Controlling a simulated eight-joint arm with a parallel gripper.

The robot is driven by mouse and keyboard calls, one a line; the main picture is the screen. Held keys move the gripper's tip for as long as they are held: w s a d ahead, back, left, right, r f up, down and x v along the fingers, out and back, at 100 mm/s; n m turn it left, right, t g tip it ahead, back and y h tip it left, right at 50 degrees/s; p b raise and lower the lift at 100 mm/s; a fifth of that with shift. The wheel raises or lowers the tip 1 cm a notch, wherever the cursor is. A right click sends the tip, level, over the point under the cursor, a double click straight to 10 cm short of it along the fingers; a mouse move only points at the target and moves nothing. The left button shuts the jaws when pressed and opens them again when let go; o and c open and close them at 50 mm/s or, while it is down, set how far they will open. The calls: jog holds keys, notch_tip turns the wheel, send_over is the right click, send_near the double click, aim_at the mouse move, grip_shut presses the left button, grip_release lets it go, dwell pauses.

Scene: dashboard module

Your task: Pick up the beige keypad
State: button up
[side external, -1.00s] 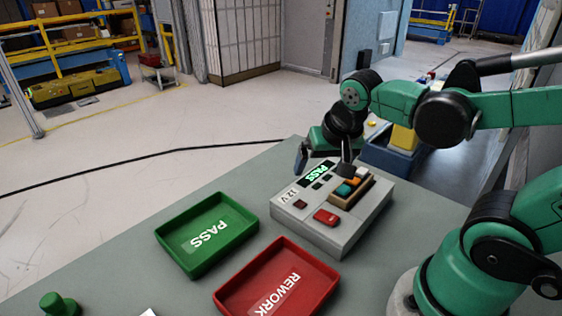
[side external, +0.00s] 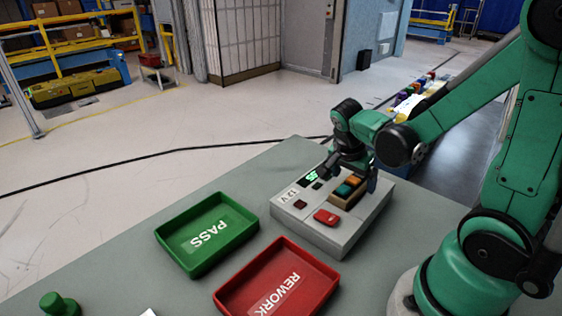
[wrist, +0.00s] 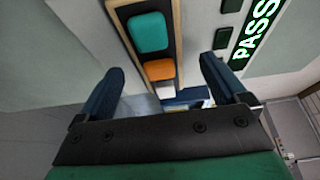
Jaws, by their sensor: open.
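The beige keypad (side external: 344,204) sits on top of the grey 12 V test box (side external: 318,231). It has a tan frame with a teal and an orange button. In the wrist view the keypad (wrist: 147,33) reaches from the top edge down between my fingertips, near its orange button. My gripper (side external: 350,174) is open just above the keypad's far end and hides part of it. In the wrist view my gripper (wrist: 161,66) has one finger on each side of the keypad, with gaps. Whether the fingertips are down at keypad height I cannot tell.
The box also carries a lit green PASS display (wrist: 257,30) and a red switch (side external: 326,216). A green PASS tray (side external: 188,262) and a red REWORK tray (side external: 327,296) stand to the left. A green knob (side external: 58,304) is at the front left. Bare table lies beyond the trays.

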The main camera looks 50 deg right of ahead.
jog(key=shift+d+f, duration=0.1)
jog(key=shift+f, duration=0.15)
grip_shut()
jog(key=shift+r, duration=0.15)
